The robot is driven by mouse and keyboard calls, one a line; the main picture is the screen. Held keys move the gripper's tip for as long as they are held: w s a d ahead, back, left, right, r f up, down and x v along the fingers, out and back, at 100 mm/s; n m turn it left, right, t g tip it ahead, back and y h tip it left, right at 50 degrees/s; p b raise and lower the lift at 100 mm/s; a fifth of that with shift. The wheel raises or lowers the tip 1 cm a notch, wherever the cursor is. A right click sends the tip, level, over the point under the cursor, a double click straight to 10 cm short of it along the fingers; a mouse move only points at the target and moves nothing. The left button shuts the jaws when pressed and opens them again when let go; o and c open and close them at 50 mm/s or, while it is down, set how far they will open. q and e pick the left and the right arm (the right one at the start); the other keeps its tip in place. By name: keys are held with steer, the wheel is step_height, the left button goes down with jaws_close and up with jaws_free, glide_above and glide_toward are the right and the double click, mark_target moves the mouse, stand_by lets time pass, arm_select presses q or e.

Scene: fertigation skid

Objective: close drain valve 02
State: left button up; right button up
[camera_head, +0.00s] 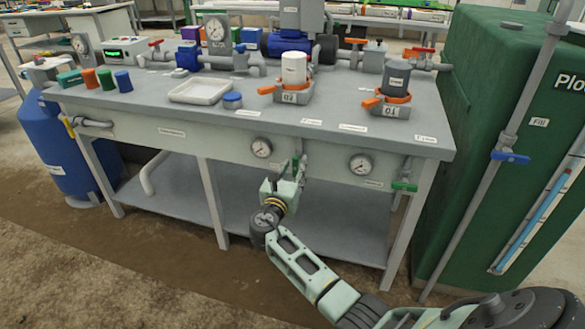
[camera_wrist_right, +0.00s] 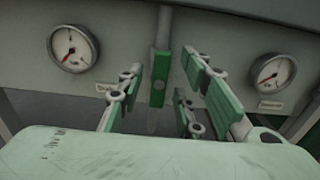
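My right gripper (camera_head: 291,175) is at the skid's front panel, between two round gauges, its arm coming from the lower right. In the right wrist view the gripper (camera_wrist_right: 163,95) is open, with green-padded fingers left and right of a green valve lever (camera_wrist_right: 159,78). The lever hangs upright below a grey stem, with gaps visible on both sides. In the head view the gripper largely hides this valve. A second green-handled valve (camera_head: 404,187) hangs under the panel further right, its handle roughly horizontal. Which is drain valve 02 cannot be read from the labels. My left gripper is not in view.
One gauge (camera_head: 262,148) is left of the gripper, another (camera_head: 360,164) right. The skid table (camera_head: 200,120) carries orange-ringed units marked 02 (camera_head: 294,68) and 01 (camera_head: 397,77). A green tank (camera_head: 490,120) stands right, a blue barrel (camera_head: 62,150) left. Floor in front is clear.

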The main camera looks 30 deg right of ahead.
steer(key=shift+x, duration=1.1)
steer(key=shift+c, duration=0.2)
jaws_close()
